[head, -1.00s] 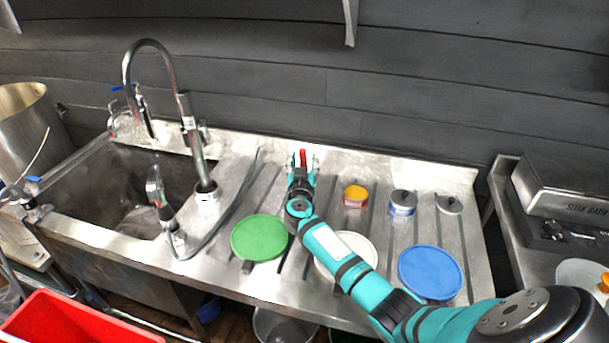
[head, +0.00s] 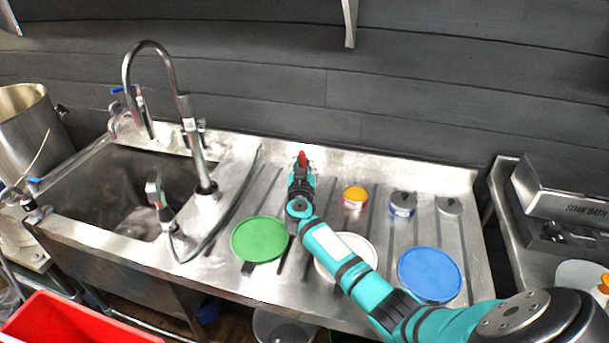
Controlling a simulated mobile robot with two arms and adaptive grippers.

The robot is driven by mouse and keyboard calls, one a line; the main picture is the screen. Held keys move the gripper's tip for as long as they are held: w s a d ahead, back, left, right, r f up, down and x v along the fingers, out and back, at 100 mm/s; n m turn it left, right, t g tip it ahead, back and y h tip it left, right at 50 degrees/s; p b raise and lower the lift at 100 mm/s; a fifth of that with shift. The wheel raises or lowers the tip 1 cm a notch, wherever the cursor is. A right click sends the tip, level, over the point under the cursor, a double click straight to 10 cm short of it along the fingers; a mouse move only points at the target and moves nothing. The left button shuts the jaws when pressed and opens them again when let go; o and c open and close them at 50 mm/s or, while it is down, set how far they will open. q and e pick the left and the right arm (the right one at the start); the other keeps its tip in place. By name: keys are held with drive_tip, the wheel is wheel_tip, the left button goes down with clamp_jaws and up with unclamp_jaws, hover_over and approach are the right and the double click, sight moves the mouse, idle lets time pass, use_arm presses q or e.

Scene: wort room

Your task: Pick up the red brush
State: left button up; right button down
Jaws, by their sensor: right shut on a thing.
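The red brush (head: 302,158) shows as a small red tip just beyond my right gripper, at the back of the steel drainboard. My right gripper (head: 302,168) is shut on the brush. The gripper and wrist hide most of the brush, so I cannot tell whether it touches the drainboard. My left gripper is not in view.
Green (head: 260,239), white (head: 357,252) and blue (head: 430,274) discs lie on the drainboard (head: 471,215). A yellow-topped tin (head: 355,196) and grey-lidded tin (head: 402,204) stand right of my gripper. The sink (head: 120,190) and tall faucet (head: 188,120) are left. A red bin (head: 75,322) is front left.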

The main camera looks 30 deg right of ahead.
drive_tip(key=shift+r+p, duration=0.3)
drive_tip(key=shift+r, duration=0.25)
wheel_tip(320, 180, up, 17)
drive_tip(key=p, duration=0.4)
idle(0.6)
